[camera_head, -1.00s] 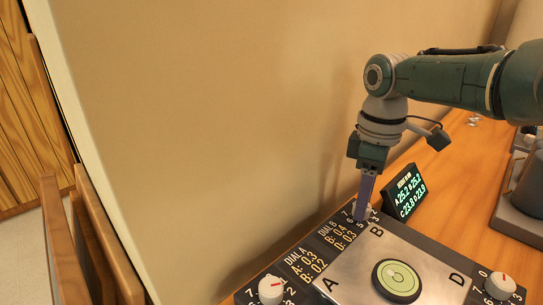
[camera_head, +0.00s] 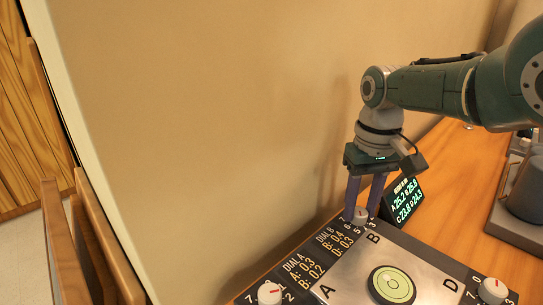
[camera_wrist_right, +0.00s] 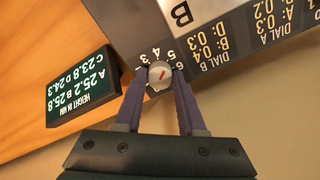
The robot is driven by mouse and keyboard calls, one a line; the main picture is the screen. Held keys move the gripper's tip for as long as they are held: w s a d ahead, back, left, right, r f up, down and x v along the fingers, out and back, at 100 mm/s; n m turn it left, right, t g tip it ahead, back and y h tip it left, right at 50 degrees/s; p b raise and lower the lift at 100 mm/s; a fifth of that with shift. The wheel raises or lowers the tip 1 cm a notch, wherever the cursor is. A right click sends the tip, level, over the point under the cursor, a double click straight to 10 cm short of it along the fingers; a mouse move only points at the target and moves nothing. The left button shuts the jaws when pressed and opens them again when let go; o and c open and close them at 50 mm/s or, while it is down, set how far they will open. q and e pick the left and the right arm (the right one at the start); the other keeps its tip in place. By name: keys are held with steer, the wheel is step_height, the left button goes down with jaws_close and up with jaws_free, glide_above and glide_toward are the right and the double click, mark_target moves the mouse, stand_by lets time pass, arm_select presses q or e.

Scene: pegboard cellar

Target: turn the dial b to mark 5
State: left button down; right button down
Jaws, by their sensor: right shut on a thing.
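Dial B is a small pale round knob (camera_head: 360,215) at the far corner of the dark panel (camera_head: 334,243), beside the letter B. In the right wrist view the knob (camera_wrist_right: 160,75) has a red pointer line and white numbers around it. The exact mark it points to is hard to read. My right gripper (camera_head: 363,207) points down with one finger on each side of the knob and is shut on it. The fingers partly hide the numbers. My left gripper is not in view.
A display (camera_head: 404,199) beside dial B reads A 25.2, B 25.8, C 23.8, D 24.3. Dial A (camera_head: 270,292) and another knob (camera_head: 493,290) sit at other corners. A round green level (camera_head: 392,284) lies on the metal plate (camera_head: 348,270). The wall is close behind.

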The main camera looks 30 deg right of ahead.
mark_target(359, 211)
steer(key=shift+m, duration=0.7)
steer(key=c, duration=0.5)
jaws_free()
steer(key=shift+r, duration=0.15)
step_height(359, 211, up, 10)
steer(key=p, duration=0.7)
steer(key=shift+p, duration=0.3)
